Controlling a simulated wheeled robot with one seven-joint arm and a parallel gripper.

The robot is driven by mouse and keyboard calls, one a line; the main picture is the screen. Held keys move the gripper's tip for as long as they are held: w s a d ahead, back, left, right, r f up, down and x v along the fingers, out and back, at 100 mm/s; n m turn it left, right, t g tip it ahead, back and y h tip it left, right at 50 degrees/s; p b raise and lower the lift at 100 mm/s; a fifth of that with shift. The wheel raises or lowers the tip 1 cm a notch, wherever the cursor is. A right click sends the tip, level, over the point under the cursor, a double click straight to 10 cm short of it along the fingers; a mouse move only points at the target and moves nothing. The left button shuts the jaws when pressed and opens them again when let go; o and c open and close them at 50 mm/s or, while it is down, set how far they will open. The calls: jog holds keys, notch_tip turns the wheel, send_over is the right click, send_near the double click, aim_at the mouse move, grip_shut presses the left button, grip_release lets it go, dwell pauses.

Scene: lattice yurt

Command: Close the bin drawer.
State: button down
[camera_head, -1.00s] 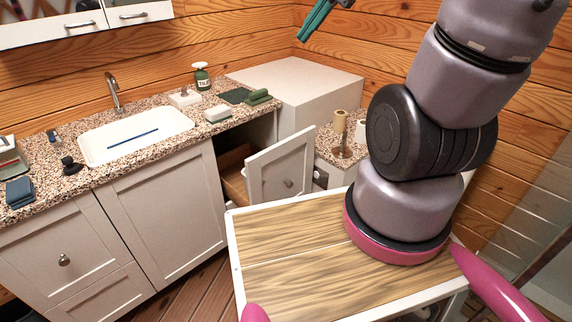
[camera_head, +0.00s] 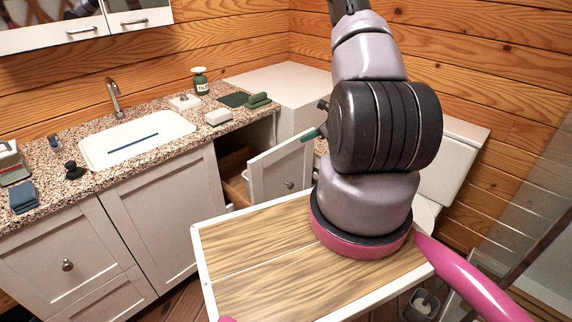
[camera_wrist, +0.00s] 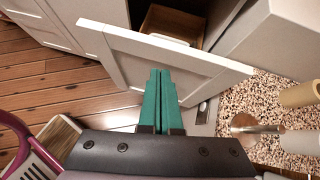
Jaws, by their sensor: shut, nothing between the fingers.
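The bin drawer (camera_head: 280,172) stands pulled out of the counter below the right end of the worktop, with a pale panelled front and a round knob. The wrist view shows its front (camera_wrist: 115,60) and the brown wooden inside behind it. My gripper (camera_head: 312,134) has green fingers and is at the upper right edge of the drawer front in the head view. In the wrist view my gripper (camera_wrist: 160,75) is shut and empty, its fingers lying across the drawer front. I cannot tell whether they touch it. The knob is hidden in the wrist view.
The speckled worktop (camera_head: 60,185) with a sink (camera_head: 135,137) runs along the left. A white box-like block (camera_head: 290,85) stands behind the drawer. Paper rolls and a metal stand (camera_wrist: 243,124) are on a speckled ledge to the right. A white toilet tank (camera_head: 455,165) stands behind my arm.

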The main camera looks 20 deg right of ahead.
jog(key=s+d+f+m+h, duration=0.2)
jog(key=s+d+f, duration=0.1)
jog(key=f, duration=0.6)
jog(key=x, duration=0.3)
jog(key=r+x, duration=0.1)
jog(key=x, duration=0.3)
jog(key=w+x, duration=0.1)
jog(key=x, duration=0.3)
jog(key=shift+w+a+r, duration=0.15)
jog(key=shift+w+a, duration=0.1)
jog(key=shift+a, duration=0.15)
jog(key=shift+w+a, duration=0.2)
jog(key=shift+w, duration=0.35)
